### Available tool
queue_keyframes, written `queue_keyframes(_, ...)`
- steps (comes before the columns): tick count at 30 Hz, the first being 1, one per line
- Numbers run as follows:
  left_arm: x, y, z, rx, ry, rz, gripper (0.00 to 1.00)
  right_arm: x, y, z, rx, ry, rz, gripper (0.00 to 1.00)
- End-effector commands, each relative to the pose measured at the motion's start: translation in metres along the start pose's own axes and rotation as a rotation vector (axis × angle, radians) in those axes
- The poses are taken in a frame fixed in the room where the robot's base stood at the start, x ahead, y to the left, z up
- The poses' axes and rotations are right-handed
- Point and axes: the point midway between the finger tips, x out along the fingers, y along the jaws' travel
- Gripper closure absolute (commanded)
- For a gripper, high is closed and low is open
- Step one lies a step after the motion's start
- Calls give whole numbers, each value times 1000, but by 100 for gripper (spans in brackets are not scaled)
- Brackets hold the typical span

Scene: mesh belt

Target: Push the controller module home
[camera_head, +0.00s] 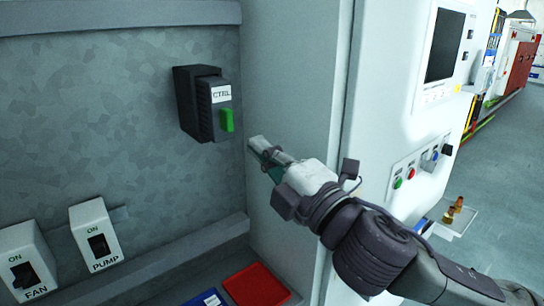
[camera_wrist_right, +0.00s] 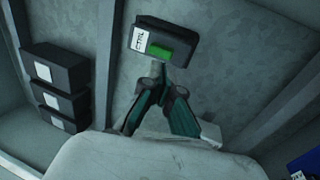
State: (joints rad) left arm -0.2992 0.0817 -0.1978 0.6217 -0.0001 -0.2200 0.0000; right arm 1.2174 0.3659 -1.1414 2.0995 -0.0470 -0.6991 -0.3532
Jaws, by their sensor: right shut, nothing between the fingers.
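The controller module (camera_head: 203,108) is a dark box with a white CTRL label and a green tab (camera_head: 227,120) on its front. It sits in a dark housing (camera_head: 187,103) on the grey back panel and stands out from it. The module also shows at the top of the right wrist view (camera_wrist_right: 183,45). My right gripper (camera_head: 258,147) is shut and empty, to the right of and a little below the green tab in the head view. In the wrist view its teal fingers (camera_wrist_right: 159,84) come together just below the tab; I cannot tell whether they touch. My left gripper is not in view.
FAN (camera_head: 27,250) and PUMP (camera_head: 92,225) switch boxes stand at lower left. A red tray (camera_head: 256,286) and a blue tray (camera_head: 207,298) lie at the bottom. A white cabinet wall (camera_head: 288,65) rises on the right. In the wrist view, several dark boxes (camera_wrist_right: 58,85) are at left.

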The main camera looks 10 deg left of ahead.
Motion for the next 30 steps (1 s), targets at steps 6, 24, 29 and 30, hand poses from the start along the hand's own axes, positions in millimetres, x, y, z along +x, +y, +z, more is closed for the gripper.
queue_keyframes(6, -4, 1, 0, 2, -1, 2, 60, 28, 1, 0, 0, 0, 1, 100)
queue_keyframes(24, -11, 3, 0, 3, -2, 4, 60, 68, 1, 0, 2, 0, 1, 100)
queue_keyframes(29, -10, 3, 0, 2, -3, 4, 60, 68, 0, 0, 1, 0, 1, 100)
queue_keyframes(30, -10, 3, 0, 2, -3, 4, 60, 68, 0, 0, 1, 0, 1, 100)
